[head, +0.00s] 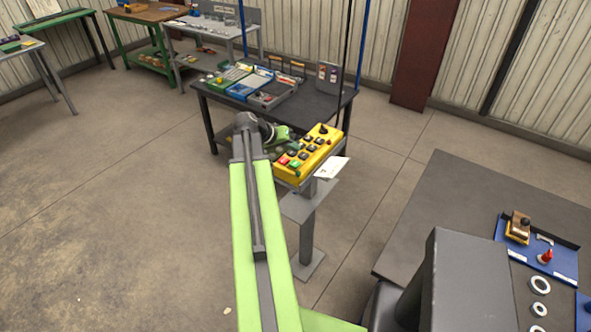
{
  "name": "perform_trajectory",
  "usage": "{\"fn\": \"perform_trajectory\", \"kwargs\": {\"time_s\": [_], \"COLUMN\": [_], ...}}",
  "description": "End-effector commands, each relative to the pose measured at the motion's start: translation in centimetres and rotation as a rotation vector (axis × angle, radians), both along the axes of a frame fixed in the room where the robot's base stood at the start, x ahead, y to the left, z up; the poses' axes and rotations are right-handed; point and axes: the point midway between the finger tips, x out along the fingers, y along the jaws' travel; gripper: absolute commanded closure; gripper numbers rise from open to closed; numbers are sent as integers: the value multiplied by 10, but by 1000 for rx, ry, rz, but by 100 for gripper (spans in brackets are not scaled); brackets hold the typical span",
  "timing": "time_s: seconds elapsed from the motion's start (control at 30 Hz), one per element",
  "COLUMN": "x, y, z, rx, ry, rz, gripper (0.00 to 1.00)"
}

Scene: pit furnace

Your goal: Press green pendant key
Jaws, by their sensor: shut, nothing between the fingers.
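The yellow pendant (326,143) lies tilted on top of a grey post stand, with rows of black keys and a dark knob at its far end. The green key (295,163) is at its near end, beside a red key (284,160). My green arm reaches up from the bottom of the head view. My gripper (289,139) is small and partly hidden by my wrist; it is shut and empty, just left of the pendant's upper part, beyond the green key. Whether it touches the pendant cannot be told.
A white tag (331,168) hangs at the pendant's right side. Behind stands a dark table (323,97) with trays of parts. A grey bench (440,215) with a blue tray is at the right. The floor at left is clear.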

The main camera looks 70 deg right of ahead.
Motion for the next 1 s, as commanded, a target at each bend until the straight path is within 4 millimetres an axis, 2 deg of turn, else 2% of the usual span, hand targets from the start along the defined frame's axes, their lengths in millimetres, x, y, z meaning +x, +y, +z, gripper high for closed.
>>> {"fn": "perform_trajectory", "kwargs": {"time_s": [0.03,0.27,1.0], "x": [0,0,1], "y": [0,0,0], "z": [-17,-42,-42], "rx": [0,0,0], "ry": [0,1,1], "rz": [0,1,1], "gripper": [100,100,100]}}
